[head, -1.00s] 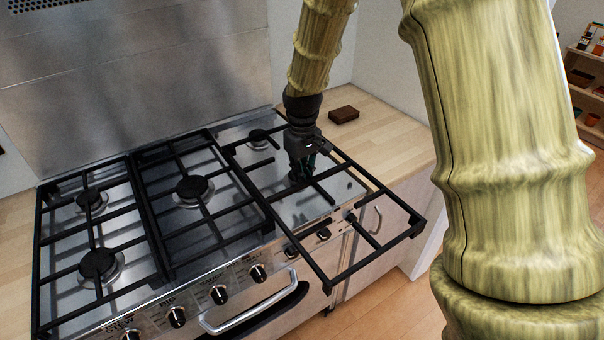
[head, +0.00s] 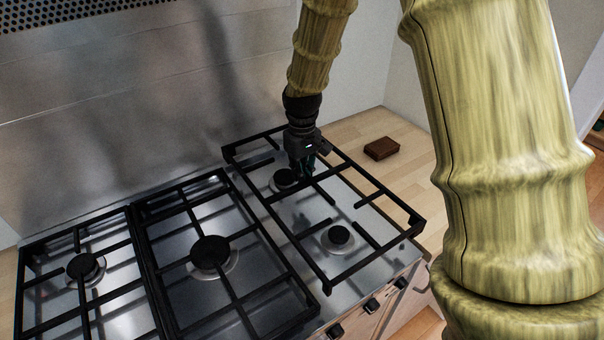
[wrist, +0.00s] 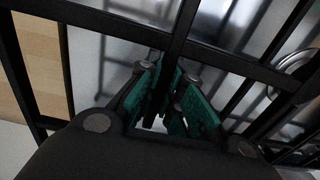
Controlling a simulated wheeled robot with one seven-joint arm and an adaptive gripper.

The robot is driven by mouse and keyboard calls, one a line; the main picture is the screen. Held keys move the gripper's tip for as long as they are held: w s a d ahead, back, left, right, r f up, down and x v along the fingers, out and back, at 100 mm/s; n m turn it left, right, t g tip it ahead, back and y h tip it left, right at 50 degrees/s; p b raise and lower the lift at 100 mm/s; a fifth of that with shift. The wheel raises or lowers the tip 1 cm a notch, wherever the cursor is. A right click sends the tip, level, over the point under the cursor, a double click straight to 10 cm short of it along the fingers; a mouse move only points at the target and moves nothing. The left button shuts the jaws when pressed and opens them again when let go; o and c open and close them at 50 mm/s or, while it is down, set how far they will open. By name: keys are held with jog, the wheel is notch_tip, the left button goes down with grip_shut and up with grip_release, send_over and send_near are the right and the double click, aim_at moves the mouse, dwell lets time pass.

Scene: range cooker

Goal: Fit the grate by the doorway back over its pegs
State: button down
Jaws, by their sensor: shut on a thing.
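The right-hand black grate (head: 268,205) is over the right section of the steel hob, turned slightly askew to the middle grate. My gripper (head: 306,172) is shut on one of its inner bars near the back burner. In the wrist view my gripper's green pads (wrist: 180,105) close around a grate bar (wrist: 178,45). The grate's front end appears raised above the hob. Two burners, the back one (head: 286,179) and the front one (head: 339,236), show through it. The pegs cannot be made out.
The middle grate (head: 165,285) and left grate (head: 48,262) lie on the hob beside it. A brown block (head: 381,148) lies on the wooden worktop (head: 352,132) to the right. The steel splashback (head: 130,110) rises behind.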

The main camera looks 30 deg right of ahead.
jog(key=shift+w, duration=0.45)
jog(key=shift+f, duration=0.15)
jog(key=b, duration=0.5)
send_over(301, 200)
notch_tip(301, 200, down, 5)
jog(key=shift+r, duration=0.2)
jog(key=shift+f, duration=0.9)
jog(key=shift+f+p, duration=0.1)
jog(key=shift+p, duration=0.3)
dwell(0.3)
jog(key=c, duration=1.5)
grip_release()
notch_tip(301, 200, up, 12)
jog(key=shift+r, duration=0.1)
